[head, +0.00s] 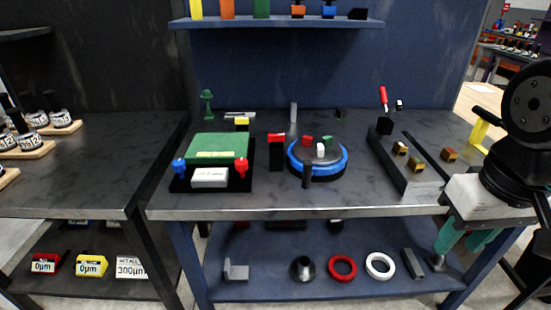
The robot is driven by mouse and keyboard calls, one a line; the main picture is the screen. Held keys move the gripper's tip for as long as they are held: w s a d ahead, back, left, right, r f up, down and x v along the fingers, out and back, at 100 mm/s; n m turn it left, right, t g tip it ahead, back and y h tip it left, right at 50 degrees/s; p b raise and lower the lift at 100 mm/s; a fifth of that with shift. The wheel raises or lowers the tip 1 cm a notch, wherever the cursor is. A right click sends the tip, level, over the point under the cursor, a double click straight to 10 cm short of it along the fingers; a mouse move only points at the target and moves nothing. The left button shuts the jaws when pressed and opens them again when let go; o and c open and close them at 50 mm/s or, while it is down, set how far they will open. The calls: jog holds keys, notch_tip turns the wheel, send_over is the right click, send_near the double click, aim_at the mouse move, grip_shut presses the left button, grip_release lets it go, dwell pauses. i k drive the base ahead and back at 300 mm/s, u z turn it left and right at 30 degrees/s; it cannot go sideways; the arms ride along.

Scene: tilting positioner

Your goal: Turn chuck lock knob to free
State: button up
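A round positioner with a blue ring (292,163) and a dark top stands at the middle of the bench. Red, green and white small blocks sit on its top, and a dark post (307,178) stands at its front. A green-topped unit (216,145) to its left has a blue knob (179,167) and a red knob (241,168) at its front corners. I cannot tell which part is the chuck lock knob, or its setting. My gripper (464,242), with teal fingers apart, is at the bench's front right corner, well away from these units, and looks empty.
A long grey block (407,175) with brass pieces lies between the positioner and my arm. A black block with a red top (277,152) stands left of the positioner. The lower shelf (300,285) holds rings and a cone. The bench front is mostly clear.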

aim_at(274, 139)
jog(key=u, duration=1.7)
jog(key=i, duration=0.9)
jog(key=z, duration=1.7)
